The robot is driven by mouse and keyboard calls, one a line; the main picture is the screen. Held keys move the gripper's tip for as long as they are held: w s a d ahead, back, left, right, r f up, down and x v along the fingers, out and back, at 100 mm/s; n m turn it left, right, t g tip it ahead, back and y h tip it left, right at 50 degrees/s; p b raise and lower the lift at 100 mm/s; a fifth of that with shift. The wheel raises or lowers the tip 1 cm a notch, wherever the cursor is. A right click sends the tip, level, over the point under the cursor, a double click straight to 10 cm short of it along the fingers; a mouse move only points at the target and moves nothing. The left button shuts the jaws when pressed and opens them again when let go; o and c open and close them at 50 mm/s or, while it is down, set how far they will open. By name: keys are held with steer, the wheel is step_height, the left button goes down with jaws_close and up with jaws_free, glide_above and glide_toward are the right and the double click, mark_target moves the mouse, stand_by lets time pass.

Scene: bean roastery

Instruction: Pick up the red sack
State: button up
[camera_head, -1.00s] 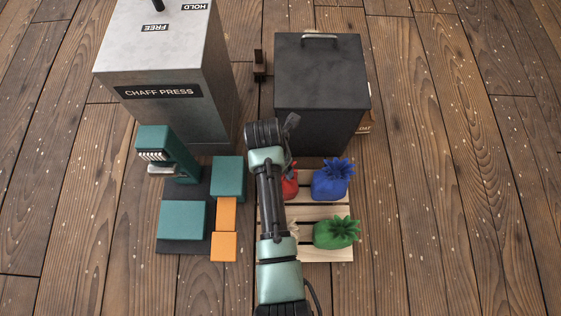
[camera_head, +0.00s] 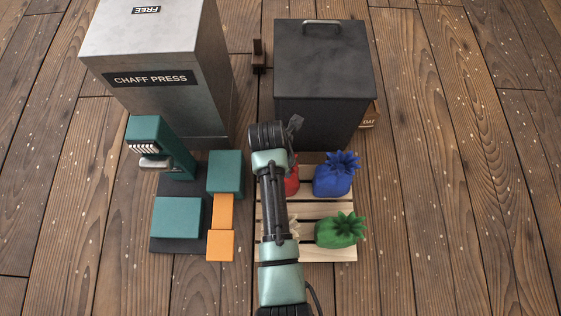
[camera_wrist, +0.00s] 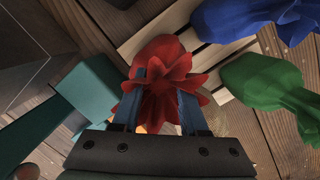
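The red sack (camera_wrist: 158,50) fills the upper middle of the wrist view, with its gathered red top towards the camera. In the head view only a sliver of the red sack (camera_head: 292,182) shows, beside my arm, at the pallet's back left. My gripper (camera_wrist: 160,100) has one dark blue finger on each side of the sack's gathered top. The red folds overlap the fingers, so I cannot see whether they press on the sack. In the head view my arm hides the fingers.
A blue sack (camera_head: 333,178) and a green sack (camera_head: 340,231) sit on the slatted pallet (camera_head: 308,209); a pale sack is mostly hidden by my arm. A dark bin (camera_head: 322,85) stands behind. The chaff press (camera_head: 155,80), teal blocks (camera_head: 177,218) and orange blocks (camera_head: 220,246) are left.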

jaws_close()
stand_by(0.9)
steer(key=shift+w+r, duration=0.1)
